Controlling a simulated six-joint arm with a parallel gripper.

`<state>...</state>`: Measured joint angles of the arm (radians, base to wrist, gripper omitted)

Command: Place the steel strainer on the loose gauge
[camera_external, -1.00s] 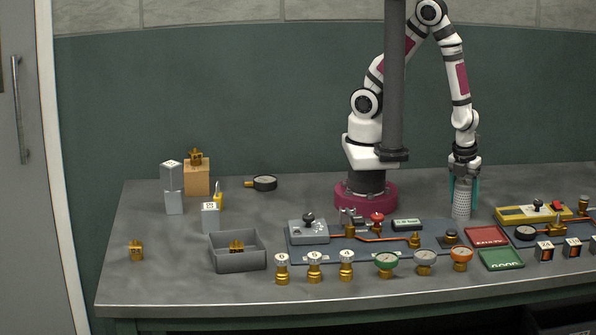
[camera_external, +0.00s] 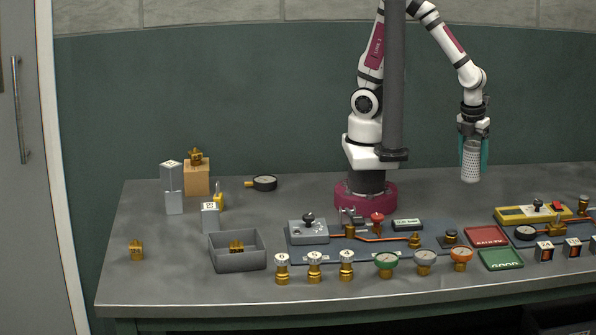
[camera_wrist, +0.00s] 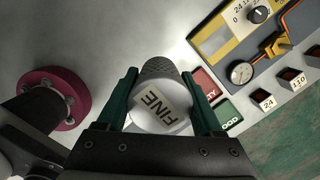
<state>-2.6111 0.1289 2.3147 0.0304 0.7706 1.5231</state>
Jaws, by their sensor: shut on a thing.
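The steel strainer (camera_external: 471,162) is a perforated grey cylinder, held upright above the table at the right in the external view. My gripper (camera_external: 473,140) is shut on it, with green fingers on both sides. In the wrist view the strainer (camera_wrist: 160,108) sits between the fingers of my gripper (camera_wrist: 168,100), and its end label reads "FINE". The loose gauge (camera_external: 264,183) has a dark rim and a brass stem and lies on the table at the back, left of my base. It is well to the left of the strainer and has nothing on it.
Valve panels, red (camera_external: 487,237) and green (camera_external: 501,259) trays and several small gauges fill the front right. An open grey bin (camera_external: 238,262), metal blocks (camera_external: 173,188) and a wooden block (camera_external: 197,178) stand left. Table around the loose gauge is clear.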

